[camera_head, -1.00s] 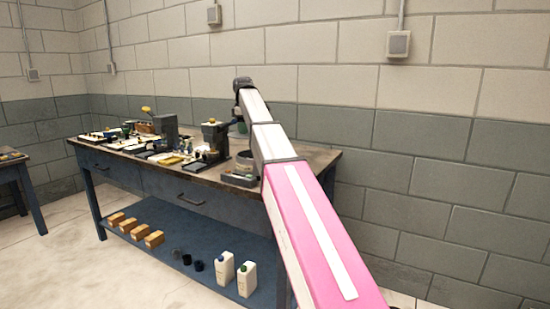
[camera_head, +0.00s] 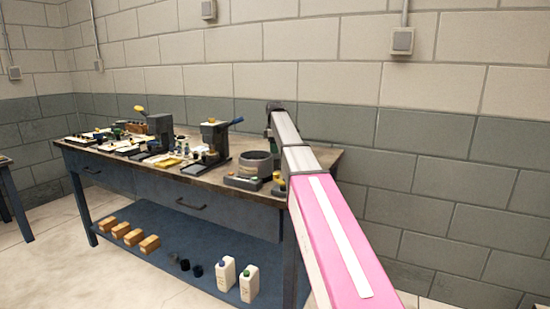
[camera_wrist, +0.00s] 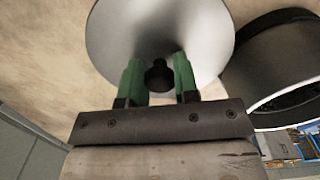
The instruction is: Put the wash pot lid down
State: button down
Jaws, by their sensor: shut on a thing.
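The wash pot lid (camera_wrist: 160,25) is a round, pale metal disc with a black knob (camera_wrist: 159,76), seen in the wrist view. My gripper (camera_wrist: 159,73) has green fingers on either side of the knob and is shut on it. Under the lid is the worn tan bench top (camera_wrist: 45,50); whether the lid touches it I cannot tell. The open, dark-rimmed wash pot (camera_wrist: 248,70) is right beside the lid, on the right. In the head view the pot (camera_head: 254,168) stands uncovered near the bench's right end. My arm hides the lid there.
The workbench (camera_head: 150,192) carries a scale-like device (camera_head: 242,183) in front of the pot, and a dark press with a blue handle (camera_head: 214,145) to the left. More tools crowd the left half. A block wall (camera_head: 340,140) stands behind. White jugs (camera_head: 249,283) stand on the lower shelf.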

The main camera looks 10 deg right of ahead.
jog(key=shift+f, duration=1.95)
jog(key=c, duration=0.9)
grip_release()
jog(key=shift+f, duration=0.1)
jog(key=shift+o, duration=0.2)
notch_tip(320, 180, up, 11)
jog(key=shift+r, duration=0.65)
jog(key=shift+s, duration=0.1)
